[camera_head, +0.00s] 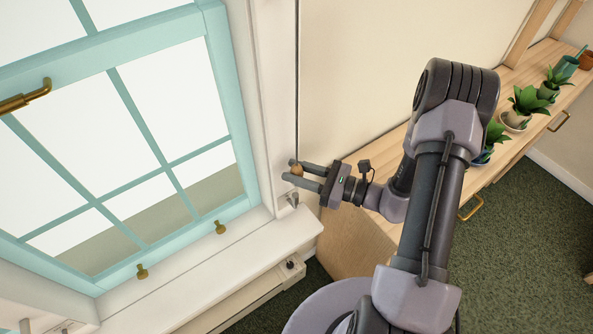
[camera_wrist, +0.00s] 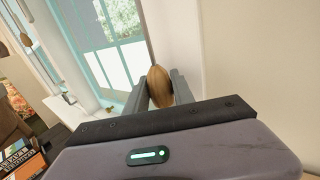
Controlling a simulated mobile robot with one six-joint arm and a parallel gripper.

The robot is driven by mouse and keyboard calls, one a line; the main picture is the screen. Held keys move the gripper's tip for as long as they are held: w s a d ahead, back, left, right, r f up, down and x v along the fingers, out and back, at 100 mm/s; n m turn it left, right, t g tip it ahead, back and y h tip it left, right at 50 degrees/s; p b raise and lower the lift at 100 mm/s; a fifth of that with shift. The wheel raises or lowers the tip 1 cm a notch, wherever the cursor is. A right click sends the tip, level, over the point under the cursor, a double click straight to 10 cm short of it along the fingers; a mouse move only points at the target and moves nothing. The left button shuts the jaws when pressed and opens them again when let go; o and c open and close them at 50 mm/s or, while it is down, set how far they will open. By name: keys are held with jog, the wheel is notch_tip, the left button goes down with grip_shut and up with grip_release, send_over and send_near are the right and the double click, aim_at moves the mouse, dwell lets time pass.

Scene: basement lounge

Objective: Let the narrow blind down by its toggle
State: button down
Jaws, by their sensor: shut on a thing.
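The toggle (camera_head: 297,170) is a small brown wooden knob at the lower end of a thin dark cord (camera_head: 298,85), beside the right edge of the window frame. My gripper (camera_head: 292,170) is shut on the toggle, with one finger on each side of it. In the wrist view the toggle (camera_wrist: 160,88) stands between the fingers of my gripper (camera_wrist: 161,90), and looks larger and oval. The cord runs up out of the top of the head view. I cannot make out the blind itself in either view.
A teal-framed window (camera_head: 215,100) with brass fittings is at the left, above a white sill (camera_head: 200,265). A metal cleat (camera_head: 291,198) sits on the white trim just below my gripper. A wooden cabinet (camera_head: 350,235) with potted plants (camera_head: 527,103) stands at the right.

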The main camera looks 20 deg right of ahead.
jog(key=shift+r, duration=0.1)
dwell(0.7)
notch_tip(320, 180, up, 35)
jog(key=p, duration=2.2)
jog(key=shift+w+r, duration=0.1)
jog(key=shift+r, duration=0.15)
jog(key=c, duration=1.3)
grip_release()
jog(key=shift+c, duration=0.2)
jog(key=v, duration=1.7)
jog(key=shift+s+b, duration=0.3)
